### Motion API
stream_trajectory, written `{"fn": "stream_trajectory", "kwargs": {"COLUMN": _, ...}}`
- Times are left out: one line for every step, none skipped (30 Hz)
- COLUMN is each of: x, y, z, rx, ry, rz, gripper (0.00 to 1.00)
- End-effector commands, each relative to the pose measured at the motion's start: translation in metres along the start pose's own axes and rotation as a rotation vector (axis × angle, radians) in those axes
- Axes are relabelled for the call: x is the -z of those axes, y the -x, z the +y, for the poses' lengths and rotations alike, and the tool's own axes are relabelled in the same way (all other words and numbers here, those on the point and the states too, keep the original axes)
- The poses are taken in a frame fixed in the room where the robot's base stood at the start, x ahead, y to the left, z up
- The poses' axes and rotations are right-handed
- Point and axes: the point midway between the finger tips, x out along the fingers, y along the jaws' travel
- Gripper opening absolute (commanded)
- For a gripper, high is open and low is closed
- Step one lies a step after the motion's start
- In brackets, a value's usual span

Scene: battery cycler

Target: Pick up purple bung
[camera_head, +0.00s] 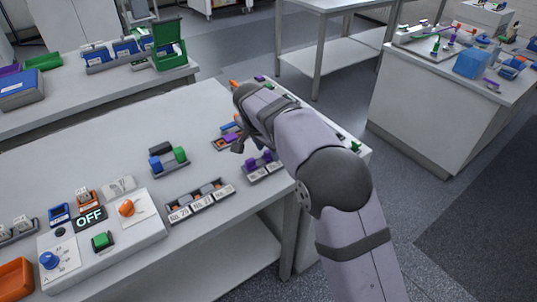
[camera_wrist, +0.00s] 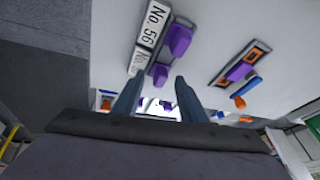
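In the wrist view, two purple bungs, one nearer the top (camera_wrist: 179,39) and one lower (camera_wrist: 159,73), sit along a rack labelled "No. 56" (camera_wrist: 151,32). My gripper (camera_wrist: 157,80) is open, and the lower bung appears between its fingertips in the picture. I cannot tell how far apart they are in depth, and nothing is seen held. A third purple piece (camera_wrist: 239,71) lies in an orange-and-grey holder on the right. In the head view, two purple bungs (camera_head: 251,163) (camera_head: 266,157) stand in a small labelled rack, near my gripper (camera_head: 238,147).
Left of that rack stands another labelled rack (camera_head: 201,203). A control box reading "OFF" (camera_head: 90,219) stands at the front left. A green and blue part (camera_head: 168,160) lies further back. The tabletop (camera_head: 110,150) is clear at the back left.

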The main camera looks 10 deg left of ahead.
Motion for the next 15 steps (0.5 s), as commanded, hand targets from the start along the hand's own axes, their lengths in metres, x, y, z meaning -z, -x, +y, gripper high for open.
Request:
{"fn": "stream_trajectory", "kwargs": {"x": 0.0001, "y": -0.0025, "z": 0.0005, "rx": -0.001, "ry": 0.000, "rz": -0.001, "gripper": 0.39}}
{"fn": "stream_trajectory", "kwargs": {"x": 0.0001, "y": -0.0034, "z": 0.0004, "rx": -0.001, "ry": 0.000, "rz": 0.000, "gripper": 0.39}}
{"fn": "stream_trajectory", "kwargs": {"x": 0.0000, "y": -0.0041, "z": 0.0003, "rx": 0.000, "ry": 0.000, "rz": 0.000, "gripper": 0.39}}
{"fn": "stream_trajectory", "kwargs": {"x": 0.0000, "y": -0.0043, "z": 0.0003, "rx": 0.000, "ry": 0.000, "rz": 0.000, "gripper": 0.39}}
{"fn": "stream_trajectory", "kwargs": {"x": 0.0000, "y": -0.0043, "z": 0.0002, "rx": 0.000, "ry": 0.000, "rz": 0.000, "gripper": 0.39}}
{"fn": "stream_trajectory", "kwargs": {"x": 0.0000, "y": -0.0043, "z": 0.0002, "rx": 0.000, "ry": -0.001, "rz": 0.000, "gripper": 0.39}}
{"fn": "stream_trajectory", "kwargs": {"x": 0.0000, "y": -0.0042, "z": 0.0002, "rx": 0.000, "ry": -0.001, "rz": 0.000, "gripper": 0.39}}
{"fn": "stream_trajectory", "kwargs": {"x": 0.0000, "y": -0.0042, "z": 0.0002, "rx": 0.000, "ry": -0.001, "rz": 0.000, "gripper": 0.39}}
{"fn": "stream_trajectory", "kwargs": {"x": 0.0000, "y": -0.0041, "z": 0.0002, "rx": 0.000, "ry": -0.001, "rz": 0.000, "gripper": 0.36}}
{"fn": "stream_trajectory", "kwargs": {"x": 0.0000, "y": -0.0041, "z": 0.0002, "rx": 0.000, "ry": -0.001, "rz": 0.000, "gripper": 0.29}}
{"fn": "stream_trajectory", "kwargs": {"x": 0.0000, "y": -0.0040, "z": 0.0002, "rx": 0.000, "ry": -0.001, "rz": 0.000, "gripper": 0.22}}
{"fn": "stream_trajectory", "kwargs": {"x": -0.0001, "y": -0.0040, "z": 0.0002, "rx": 0.000, "ry": -0.001, "rz": 0.000, "gripper": 0.12}}
{"fn": "stream_trajectory", "kwargs": {"x": -0.0001, "y": -0.0039, "z": 0.0002, "rx": 0.000, "ry": -0.001, "rz": 0.000, "gripper": 0.05}}
{"fn": "stream_trajectory", "kwargs": {"x": -0.0001, "y": -0.0039, "z": 0.0002, "rx": 0.000, "ry": -0.001, "rz": 0.000, "gripper": 0.00}}
{"fn": "stream_trajectory", "kwargs": {"x": -0.0001, "y": -0.0040, "z": 0.0001, "rx": 0.000, "ry": -0.001, "rz": 0.000, "gripper": 0.00}}
